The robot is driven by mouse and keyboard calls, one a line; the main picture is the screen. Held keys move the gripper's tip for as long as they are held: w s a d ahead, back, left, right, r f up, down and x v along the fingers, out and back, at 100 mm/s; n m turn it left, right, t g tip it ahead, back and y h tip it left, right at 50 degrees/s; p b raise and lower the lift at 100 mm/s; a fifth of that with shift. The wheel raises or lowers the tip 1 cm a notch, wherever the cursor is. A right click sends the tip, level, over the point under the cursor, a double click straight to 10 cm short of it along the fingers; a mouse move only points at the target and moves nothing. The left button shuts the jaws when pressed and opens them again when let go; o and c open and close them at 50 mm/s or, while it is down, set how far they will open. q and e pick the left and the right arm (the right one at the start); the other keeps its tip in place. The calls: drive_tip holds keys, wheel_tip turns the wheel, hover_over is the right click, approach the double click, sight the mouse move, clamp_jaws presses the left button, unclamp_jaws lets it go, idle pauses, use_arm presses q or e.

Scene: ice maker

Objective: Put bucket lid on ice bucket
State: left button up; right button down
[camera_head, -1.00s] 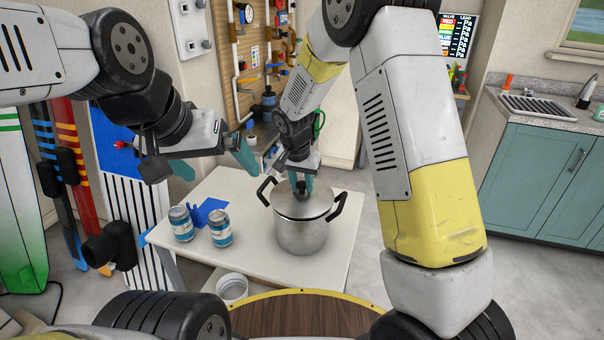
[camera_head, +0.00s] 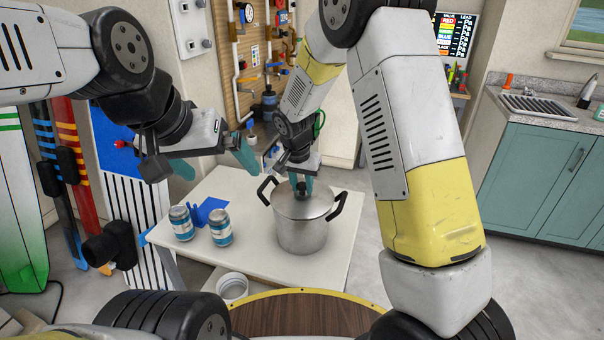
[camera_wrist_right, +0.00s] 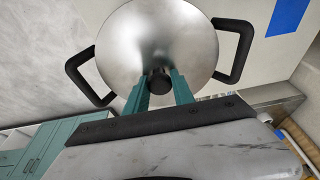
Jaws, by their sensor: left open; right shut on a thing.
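The ice bucket (camera_head: 301,236) is a steel pot with two black side handles, standing upright on the white table. The round steel bucket lid (camera_head: 318,205) lies over its top and looks level; it also shows in the right wrist view (camera_wrist_right: 160,40). From these views I cannot tell whether it is fully seated. My right gripper (camera_head: 301,184) is above the lid, with its teal fingers shut on the lid's black knob (camera_wrist_right: 159,82). My left gripper (camera_head: 215,165) is open and empty, up to the left of the bucket, apart from it.
Two cans (camera_head: 181,223) (camera_head: 221,228) and a blue object (camera_head: 208,211) stand left of the bucket on the white table (camera_head: 270,262). A white round container (camera_head: 232,287) is below the table's front edge. The table's right side is clear.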

drive_tip(key=shift+f, duration=0.35)
drive_tip(key=c, duration=1)
unclamp_jaws()
drive_tip(key=v, duration=0.7)
drive_tip(key=shift+s+r, duration=0.1)
drive_tip(key=shift+r, duration=0.2)
drive_tip(key=s+d+r+n+t+y, duration=0.1)
drive_tip(key=s+d+r+n+y, duration=0.1)
drive_tip(key=s+d+r, duration=1)
drive_tip(key=s+d+r+n+t, duration=0.1)
drive_tip(key=s+r, duration=0.1)
drive_tip(key=s, duration=0.4)
drive_tip(key=s+d+r+n+t+y, duration=0.1)
drive_tip(key=s+r, duration=0.1)
drive_tip(key=s, duration=0.4)
drive_tip(key=shift+s+d+r, duration=0.25)
drive_tip(key=shift+d+r, duration=0.15)
